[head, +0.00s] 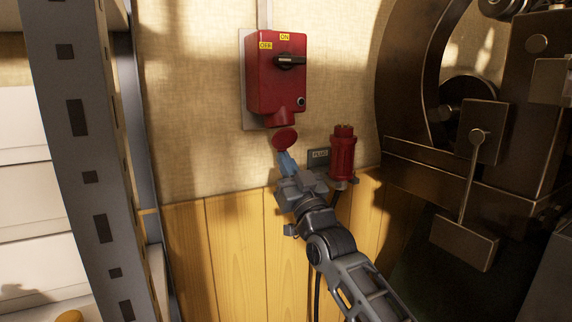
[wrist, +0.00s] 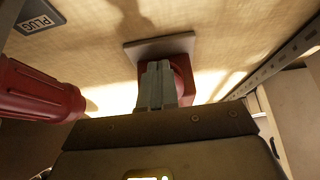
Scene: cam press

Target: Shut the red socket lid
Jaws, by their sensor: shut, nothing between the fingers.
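The red switch box (head: 275,75) is mounted on the wall, with a socket (head: 282,119) at its underside. The red round socket lid (head: 285,138) hangs open just below the socket. My gripper (head: 285,156) is shut and empty, its fingertips pointing up right below the lid; I cannot tell whether they touch it. In the wrist view my shut gripper (wrist: 157,68) stands in front of red parts (wrist: 183,75) and hides some of them; I cannot tell lid from socket there.
A red plug (head: 343,157) stands upright to the right, beside a PLUG label (head: 319,155); the plug also shows in the wrist view (wrist: 35,95) at left. Dark machinery (head: 470,120) fills the right. A grey perforated post (head: 75,130) stands at left.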

